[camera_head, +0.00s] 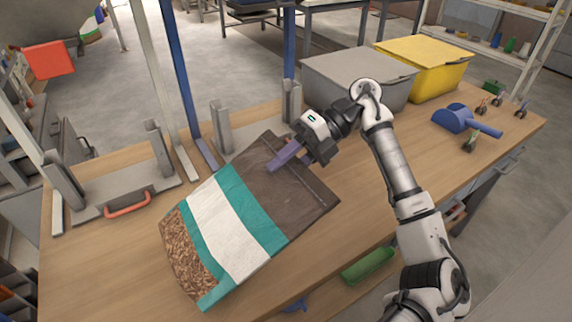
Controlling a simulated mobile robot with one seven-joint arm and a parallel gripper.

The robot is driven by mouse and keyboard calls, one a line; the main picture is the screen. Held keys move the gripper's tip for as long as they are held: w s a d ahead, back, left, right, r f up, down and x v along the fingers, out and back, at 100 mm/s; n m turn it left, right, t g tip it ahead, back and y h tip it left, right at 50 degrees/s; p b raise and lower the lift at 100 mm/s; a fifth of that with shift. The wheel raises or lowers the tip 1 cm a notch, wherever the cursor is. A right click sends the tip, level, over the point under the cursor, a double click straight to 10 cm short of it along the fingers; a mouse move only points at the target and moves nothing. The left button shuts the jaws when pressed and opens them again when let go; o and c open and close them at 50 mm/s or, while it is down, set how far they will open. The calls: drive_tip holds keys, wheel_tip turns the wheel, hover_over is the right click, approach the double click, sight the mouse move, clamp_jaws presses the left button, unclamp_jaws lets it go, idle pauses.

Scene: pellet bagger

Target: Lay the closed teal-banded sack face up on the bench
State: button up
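The teal-banded sack (235,222) is at the front middle of the bench (120,255). Its printed face is toward the camera: a dark brown top part, a white panel between two teal bands, and a pellet picture at the lower left end. The top edge points to the upper right and looks flat and closed. My gripper (285,155) is at this top edge, with one lavender finger lying across the brown face. The other finger is hidden, apparently behind the sack. The gripper looks shut on the sack. I cannot tell how much of the sack touches the bench.
Grey posts and a blue upright (180,80) stand behind the sack. A red handle (127,205) is at left. A grey bin (345,78) and a yellow bin (425,65) stand at the back right. A blue scoop (455,118) lies at right. Bench left of the sack is clear.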

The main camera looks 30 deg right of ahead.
drive_tip(key=shift+d, duration=0.1)
drive_tip(key=shift+d+r, duration=0.1)
drive_tip(key=shift+d, duration=0.2)
drive_tip(key=p+v, duration=0.3)
drive_tip(key=v, duration=1)
drive_tip(key=shift+p, duration=0.3)
drive_tip(key=shift+a, duration=0.1)
